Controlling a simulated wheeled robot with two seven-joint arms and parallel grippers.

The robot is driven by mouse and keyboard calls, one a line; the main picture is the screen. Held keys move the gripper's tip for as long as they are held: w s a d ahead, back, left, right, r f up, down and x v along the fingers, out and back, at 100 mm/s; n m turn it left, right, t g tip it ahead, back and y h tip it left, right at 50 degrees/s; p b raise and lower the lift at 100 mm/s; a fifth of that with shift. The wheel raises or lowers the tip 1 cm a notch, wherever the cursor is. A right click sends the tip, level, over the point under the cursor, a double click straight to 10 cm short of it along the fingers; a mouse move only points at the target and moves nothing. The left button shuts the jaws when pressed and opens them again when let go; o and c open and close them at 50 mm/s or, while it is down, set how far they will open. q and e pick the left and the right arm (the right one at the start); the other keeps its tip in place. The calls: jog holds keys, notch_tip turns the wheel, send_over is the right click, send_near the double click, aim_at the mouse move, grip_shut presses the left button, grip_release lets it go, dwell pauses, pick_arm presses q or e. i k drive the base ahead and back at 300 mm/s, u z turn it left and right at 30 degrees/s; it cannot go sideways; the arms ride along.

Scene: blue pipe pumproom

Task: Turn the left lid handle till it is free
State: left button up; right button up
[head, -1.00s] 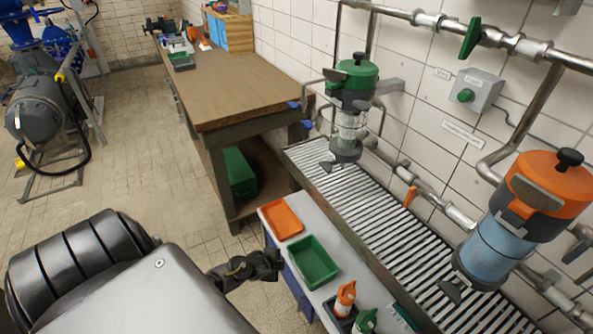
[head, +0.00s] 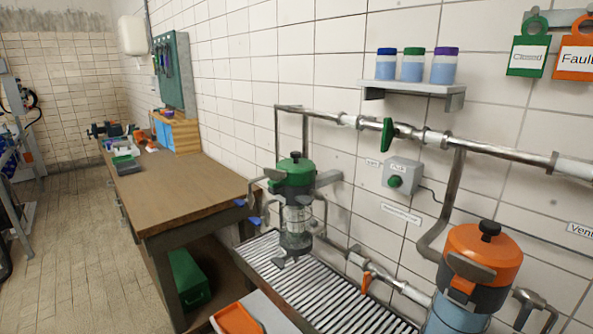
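The left vessel has a green lid (head: 296,172) with a dark knob on top and a grey lid handle (head: 275,175) at its front left. Its clear glass body (head: 297,219) stands over the slatted drain grate. The lid sits on the vessel. The right vessel has an orange lid (head: 484,251) with a black knob and a grey handle on its front; its blue lower part (head: 455,314) is cut off by the bottom edge. Neither of my grippers is in the head view now.
A slatted grate (head: 315,284) runs under the vessels along the tiled wall. Pipes with a green valve handle (head: 388,136) cross behind them. A wooden workbench (head: 180,196) stands left. A shelf (head: 413,88) holds three jars. An orange tray (head: 237,320) shows at the bottom.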

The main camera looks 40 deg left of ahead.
aim_at(275, 175)
jog(key=z, duration=2.15)
jog(key=k, duration=1.3)
jog(key=u, duration=2)
jog(key=i, duration=0.5)
